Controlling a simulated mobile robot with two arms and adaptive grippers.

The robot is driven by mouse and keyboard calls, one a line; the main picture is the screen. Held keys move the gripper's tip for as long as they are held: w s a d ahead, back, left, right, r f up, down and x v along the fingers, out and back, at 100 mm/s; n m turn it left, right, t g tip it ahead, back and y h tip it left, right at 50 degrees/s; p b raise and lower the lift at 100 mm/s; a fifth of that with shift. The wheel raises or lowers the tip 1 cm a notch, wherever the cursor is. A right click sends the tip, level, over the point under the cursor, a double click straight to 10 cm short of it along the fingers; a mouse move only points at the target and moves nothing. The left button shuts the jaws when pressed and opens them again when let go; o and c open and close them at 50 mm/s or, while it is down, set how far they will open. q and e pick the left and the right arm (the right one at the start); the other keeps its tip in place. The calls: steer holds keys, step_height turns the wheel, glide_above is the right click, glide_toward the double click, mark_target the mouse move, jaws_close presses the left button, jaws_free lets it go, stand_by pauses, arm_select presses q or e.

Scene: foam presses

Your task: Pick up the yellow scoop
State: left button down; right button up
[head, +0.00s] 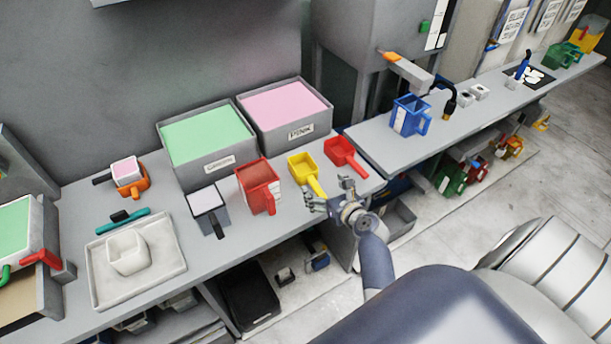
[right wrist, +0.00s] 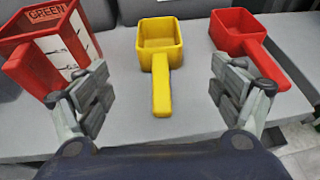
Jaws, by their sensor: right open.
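The yellow scoop (head: 304,170) lies on the grey bench, its handle pointing toward the bench's front edge. In the right wrist view the yellow scoop (right wrist: 159,45) sits upright, its handle coming toward me midway between my fingers. My right gripper (head: 333,195) is at the front edge of the bench, by the end of the handle. In the right wrist view my right gripper (right wrist: 160,98) is open, with one finger on each side of the handle and apart from it. My left gripper is not in view.
A red jug (head: 258,186) labelled green stands left of the yellow scoop. A red scoop (head: 342,151) lies close on its right. Grey bins of green (head: 226,164) and pink (head: 322,130) material stand behind.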

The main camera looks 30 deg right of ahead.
mark_target(310, 176)
steer(key=b+x, duration=0.2)
steer(key=x, duration=0.2)
steer(key=shift+f, duration=0.2)
steer(key=shift+w+f+b, duration=0.1)
steer(key=shift+w+b, duration=0.2)
steer(key=shift+w, duration=0.1)
steer(key=b+x, duration=0.4)
steer(key=shift+f, duration=0.2)
steer(key=shift+w+f+b, duration=0.1)
steer(key=shift+w+b, duration=0.25)
steer(key=shift+w, duration=0.1)
steer(key=c, duration=1.2)
